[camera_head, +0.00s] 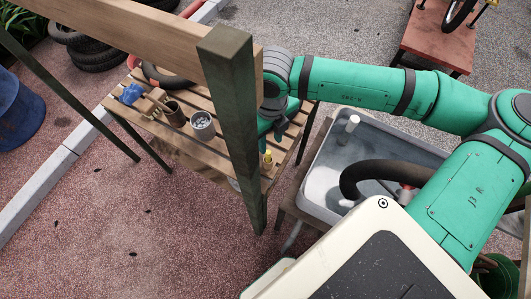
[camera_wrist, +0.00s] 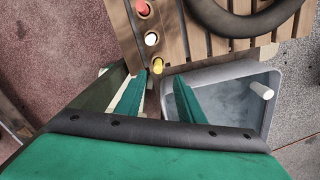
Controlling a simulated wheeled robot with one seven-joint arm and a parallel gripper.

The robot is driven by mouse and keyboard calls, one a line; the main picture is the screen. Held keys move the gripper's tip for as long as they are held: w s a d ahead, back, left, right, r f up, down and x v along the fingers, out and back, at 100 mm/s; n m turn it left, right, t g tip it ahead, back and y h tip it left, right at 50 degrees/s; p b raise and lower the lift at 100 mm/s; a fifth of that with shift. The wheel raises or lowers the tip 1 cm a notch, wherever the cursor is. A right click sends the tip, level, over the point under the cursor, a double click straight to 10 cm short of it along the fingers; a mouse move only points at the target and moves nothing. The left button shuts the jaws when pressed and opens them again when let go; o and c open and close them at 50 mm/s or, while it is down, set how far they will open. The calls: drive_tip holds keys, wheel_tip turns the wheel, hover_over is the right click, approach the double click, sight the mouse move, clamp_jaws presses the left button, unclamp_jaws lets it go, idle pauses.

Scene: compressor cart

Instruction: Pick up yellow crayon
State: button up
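The yellow crayon (camera_wrist: 157,66) shows as a small yellow tip near the edge of the slatted wooden table. In the head view a small yellow piece (camera_head: 267,159) stands on the table just right of the dark post. My gripper (camera_wrist: 158,80) is open, with its two green fingers apart. The crayon appears between and just beyond the fingertips in the wrist view, and I cannot tell the depth gap. In the head view my gripper (camera_head: 277,128) is above the table, partly hidden by the post.
A white piece (camera_wrist: 152,39) and a red piece (camera_wrist: 142,8) line up beyond the crayon. A dark post (camera_head: 232,130) stands in front of the table (camera_head: 150,125). A can (camera_head: 203,125) and a brown cup (camera_head: 174,114) stand there. A grey tub (camera_head: 325,170) is to the right.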

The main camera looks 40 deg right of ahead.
sight(269, 152)
drive_tip(key=shift+w+a+f, duration=0.1)
drive_tip(key=shift+a+f, duration=0.05)
drive_tip(key=shift+f, duration=1.85)
drive_tip(key=shift+w+a+f, duration=0.1)
drive_tip(key=shift+f, duration=1.9)
drive_tip(key=shift+s, duration=0.2)
clamp_jaws()
